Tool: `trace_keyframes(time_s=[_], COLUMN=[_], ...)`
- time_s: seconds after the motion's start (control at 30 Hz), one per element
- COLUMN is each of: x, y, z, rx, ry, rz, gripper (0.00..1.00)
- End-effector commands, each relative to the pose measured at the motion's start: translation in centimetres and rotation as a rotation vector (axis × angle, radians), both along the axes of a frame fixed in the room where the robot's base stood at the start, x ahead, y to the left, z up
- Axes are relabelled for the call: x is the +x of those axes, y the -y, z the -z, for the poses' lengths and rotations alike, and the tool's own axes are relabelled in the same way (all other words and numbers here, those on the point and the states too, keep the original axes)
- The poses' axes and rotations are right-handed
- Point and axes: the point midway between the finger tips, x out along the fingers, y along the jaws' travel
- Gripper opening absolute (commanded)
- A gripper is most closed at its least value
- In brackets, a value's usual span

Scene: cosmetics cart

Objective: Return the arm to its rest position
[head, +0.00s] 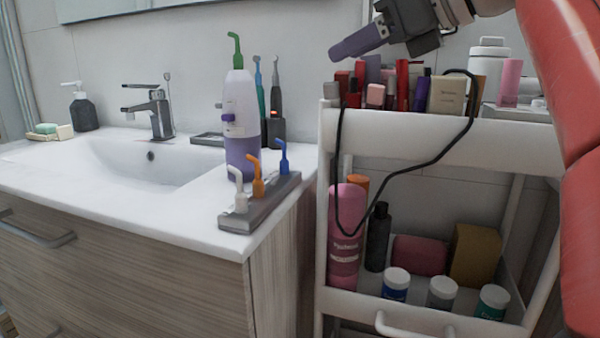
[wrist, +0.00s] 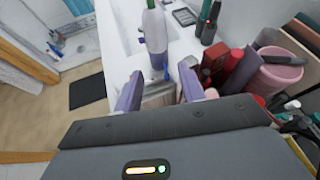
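My gripper (head: 350,45) hangs above the left end of the cosmetics cart's top tray, its purple fingers pointing left toward the sink counter. In the wrist view my gripper (wrist: 161,80) has its two fingers spread apart with nothing held between them. My red arm comes in from the right side of the head view and hides part of the cart's right side. The cosmetics cart (head: 430,145) is white, with a crowded top tray and a lower shelf.
Cosmetics (head: 402,85) stand close below my gripper. A black cable (head: 400,172) loops over the cart's front. On the counter stand a tall clear-and-purple bottle (head: 241,150) with a green nozzle and a grey holder (head: 262,205) with coloured tips. The sink (head: 140,160) is empty.

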Motion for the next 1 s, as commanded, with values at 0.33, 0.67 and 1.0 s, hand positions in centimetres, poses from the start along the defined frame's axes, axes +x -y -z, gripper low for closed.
trace_keyframes(time_s=[0.33, 0.67, 1.0], x=[-0.3, -4.2, -13.0], y=[0.4, 2.4, 6.3], z=[5.5, 19.4, 38.0], rx=[-0.267, -0.885, -1.557], ry=[0.145, 0.387, 0.668], rz=[-0.049, -0.345, -1.138], gripper=[0.4, 0.4, 0.4])
